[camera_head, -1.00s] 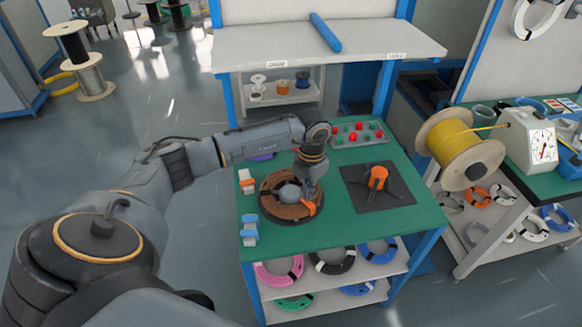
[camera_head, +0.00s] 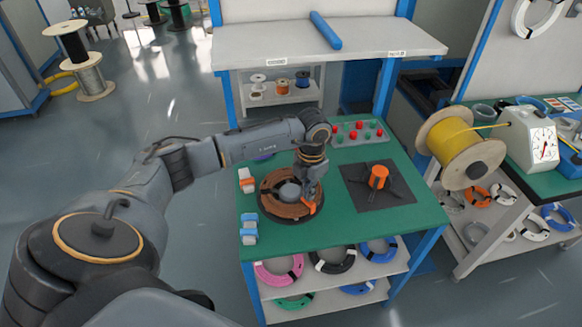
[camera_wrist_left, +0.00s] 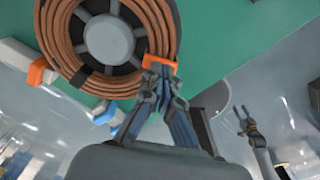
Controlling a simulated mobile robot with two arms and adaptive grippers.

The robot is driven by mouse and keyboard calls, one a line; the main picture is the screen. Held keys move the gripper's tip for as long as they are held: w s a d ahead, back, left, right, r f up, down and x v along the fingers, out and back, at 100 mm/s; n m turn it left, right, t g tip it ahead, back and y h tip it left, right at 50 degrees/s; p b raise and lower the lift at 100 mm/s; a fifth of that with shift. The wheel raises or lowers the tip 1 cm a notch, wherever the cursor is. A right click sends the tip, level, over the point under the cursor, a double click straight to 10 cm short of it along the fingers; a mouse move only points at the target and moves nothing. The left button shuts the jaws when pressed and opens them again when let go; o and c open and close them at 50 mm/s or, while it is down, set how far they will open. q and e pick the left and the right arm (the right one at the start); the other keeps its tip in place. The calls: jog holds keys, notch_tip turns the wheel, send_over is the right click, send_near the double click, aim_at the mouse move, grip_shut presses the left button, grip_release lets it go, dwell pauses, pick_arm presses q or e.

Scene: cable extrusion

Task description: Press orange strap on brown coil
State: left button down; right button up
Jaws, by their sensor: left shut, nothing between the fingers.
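The brown coil (camera_head: 272,206) lies around a grey hub on a dark round base on the green table. It also fills the upper left of the left wrist view (camera_wrist_left: 62,50). The orange strap (camera_head: 311,208) sits at the coil's right front edge; in the left wrist view the strap (camera_wrist_left: 160,62) lies across the coil's rim. My left gripper (camera_head: 308,196) points down over the strap. In the left wrist view its closed fingertips (camera_wrist_left: 160,75) are at the strap and seem to touch it, with nothing between them. My right gripper does not show in the head view.
Orange-and-white clips (camera_head: 246,181) and blue-and-white clips (camera_head: 249,229) lie along the table's left edge. A black plate with an orange post (camera_head: 378,177) is to the right. A button panel (camera_head: 357,132) stands behind. The green surface (camera_head: 420,212) at front right is clear.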

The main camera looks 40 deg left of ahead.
pick_arm(q)
jog(key=shift+s+f+b, duration=0.15)
jog(key=shift+f+b, duration=0.35)
jog(key=shift+f, duration=0.2)
dwell(0.9)
notch_tip(320, 180, up, 8)
jog(key=p, duration=0.5)
jog(key=shift+r, duration=0.1)
dwell(1.2)
